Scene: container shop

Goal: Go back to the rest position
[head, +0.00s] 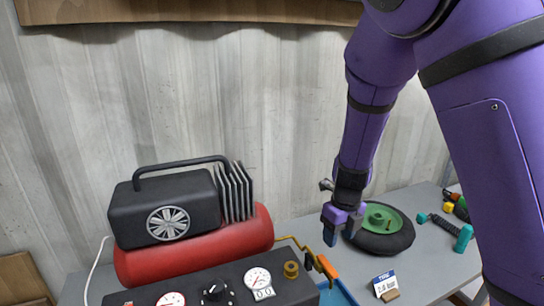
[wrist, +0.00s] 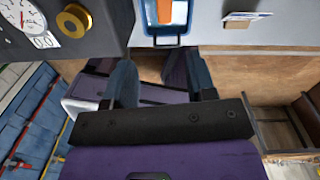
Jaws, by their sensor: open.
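My gripper (head: 338,228) hangs from my purple arm over the grey workbench, in front of the wheel with the green hub. In the wrist view my gripper (wrist: 152,82) shows two dark blue fingers set apart, with nothing held between them. The wheel (head: 388,242) has a black tyre and lies flat on the bench, partly covered by the gripper in the head view. Whether the gripper touches it cannot be told.
A red and black compressor (head: 190,230) with a gauge panel (head: 225,285) stands left. A blue tray (head: 340,295) holds an orange item (head: 327,268). A small sign (head: 386,285) and a teal coiled tool (head: 464,238) lie right.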

